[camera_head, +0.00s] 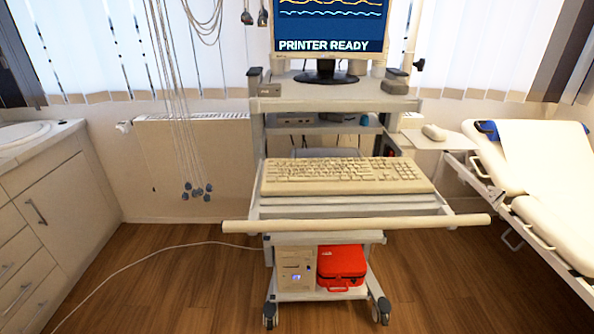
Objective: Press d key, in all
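A beige keyboard (345,176) lies on the pull-out shelf of a wheeled cart (340,206). Its keys are too small here to read, so I cannot pick out the D key. Above it, a monitor (330,27) on the cart's top shelf shows wavy traces and the words "PRINTER READY". Neither of my grippers shows in the head view.
A beige bar (357,223) runs across the cart's front. A red case (341,267) sits on the bottom shelf. A mouse (434,132) rests on a side shelf at right. A bed (548,180) stands right, a sink cabinet (48,205) left. Cables hang at left.

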